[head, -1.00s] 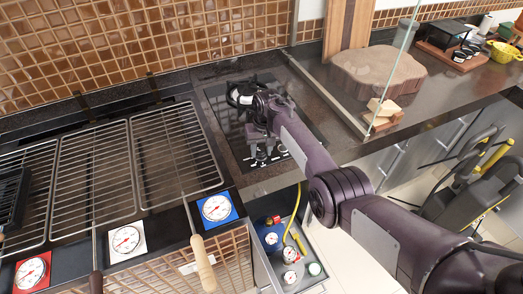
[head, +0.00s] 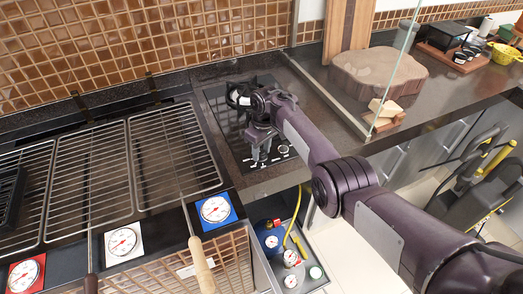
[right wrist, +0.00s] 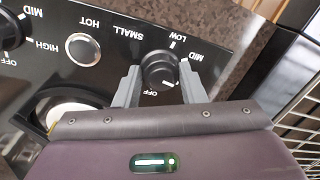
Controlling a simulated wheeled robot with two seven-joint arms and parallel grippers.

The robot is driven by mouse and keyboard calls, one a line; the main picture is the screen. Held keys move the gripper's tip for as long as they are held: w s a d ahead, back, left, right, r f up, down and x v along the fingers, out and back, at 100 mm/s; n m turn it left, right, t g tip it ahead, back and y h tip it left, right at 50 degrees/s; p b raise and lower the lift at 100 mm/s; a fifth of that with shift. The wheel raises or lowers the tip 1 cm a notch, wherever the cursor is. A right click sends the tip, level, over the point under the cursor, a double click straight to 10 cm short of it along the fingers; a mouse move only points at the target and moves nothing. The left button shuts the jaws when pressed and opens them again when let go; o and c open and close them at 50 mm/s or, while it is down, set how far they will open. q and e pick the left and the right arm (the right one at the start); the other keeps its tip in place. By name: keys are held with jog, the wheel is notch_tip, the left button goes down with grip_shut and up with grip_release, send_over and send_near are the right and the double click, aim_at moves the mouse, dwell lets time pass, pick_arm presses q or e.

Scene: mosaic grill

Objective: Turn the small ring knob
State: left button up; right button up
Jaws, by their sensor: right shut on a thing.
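The small ring knob (right wrist: 160,70) is a round black knob on a black panel in the right wrist view, beside the printed words SMALL, LOW, MID and OFF. My right gripper (right wrist: 159,84) has one grey finger on each side of it and is shut on it. In the head view the right gripper (head: 261,153) reaches down to the front of the black cooktop (head: 242,160); the held knob is hard to make out there. My left gripper is not in view.
Another black knob (right wrist: 10,28) and a round silver button (right wrist: 83,49) are on the same panel to the left. Grill racks (head: 93,180) lie left of the cooktop. A glass panel (head: 393,75) stands to the right, before a wooden slab (head: 378,78).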

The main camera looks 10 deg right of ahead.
aim_at(263, 150)
dwell(0.3)
jog(key=o, duration=1)
jog(key=r+p, duration=0.4)
jog(key=r, duration=0.1)
jog(key=r+p, duration=0.3)
jog(key=shift+w+d, duration=0.15)
jog(key=shift+d, duration=0.1)
jog(key=shift+f, duration=0.1)
